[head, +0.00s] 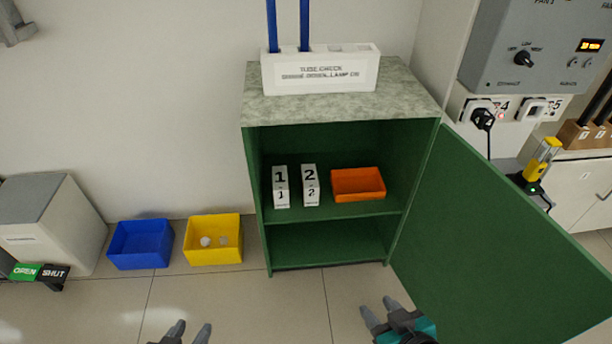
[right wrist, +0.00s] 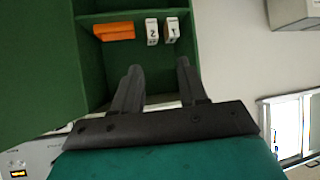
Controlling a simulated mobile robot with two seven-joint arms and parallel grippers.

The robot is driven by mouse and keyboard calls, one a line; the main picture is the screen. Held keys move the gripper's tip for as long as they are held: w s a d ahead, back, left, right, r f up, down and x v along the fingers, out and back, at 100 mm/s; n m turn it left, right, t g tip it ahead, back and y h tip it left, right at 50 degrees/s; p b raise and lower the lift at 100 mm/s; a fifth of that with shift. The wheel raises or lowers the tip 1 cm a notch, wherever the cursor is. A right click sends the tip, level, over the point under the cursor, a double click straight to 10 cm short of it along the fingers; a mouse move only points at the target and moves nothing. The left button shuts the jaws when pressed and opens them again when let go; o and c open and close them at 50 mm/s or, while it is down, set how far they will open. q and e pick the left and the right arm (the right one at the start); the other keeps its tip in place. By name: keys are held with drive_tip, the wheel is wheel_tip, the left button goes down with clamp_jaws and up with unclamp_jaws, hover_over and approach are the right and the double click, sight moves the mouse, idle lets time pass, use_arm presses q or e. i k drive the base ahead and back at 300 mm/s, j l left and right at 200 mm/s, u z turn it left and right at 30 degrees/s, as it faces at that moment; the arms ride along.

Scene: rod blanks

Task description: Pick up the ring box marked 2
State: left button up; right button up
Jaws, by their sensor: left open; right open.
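The white ring box marked 2 (head: 310,186) stands upright on the upper shelf of the open green cabinet (head: 252,190). It also shows upside down in the right wrist view (right wrist: 152,31). The similar ring box marked 1 (head: 280,187) stands to its left in the head view, with a small gap between. My left gripper (head: 190,333) is open and empty at the bottom of the head view, in front of the cabinet. My right gripper (head: 380,308) is open and empty below the cabinet opening in the picture. In the right wrist view its fingers (right wrist: 160,80) stand apart, short of the boxes.
An orange tray (head: 358,184) sits right of box 2 on the same shelf. The cabinet door (head: 490,230) stands open to the right. A blue bin (head: 140,244) and a yellow bin (head: 213,240) stand on the floor at left. The lower shelf looks empty.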

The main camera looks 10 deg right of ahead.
sight(309, 178)
drive_tip(key=i+j+z, duration=0.25)
drive_tip(key=i+j, duration=0.75)
drive_tip(key=i, duration=0.15)
drive_tip(key=i+j, duration=0.2)
drive_tip(key=i, duration=0.15)
drive_tip(key=z, duration=0.05)
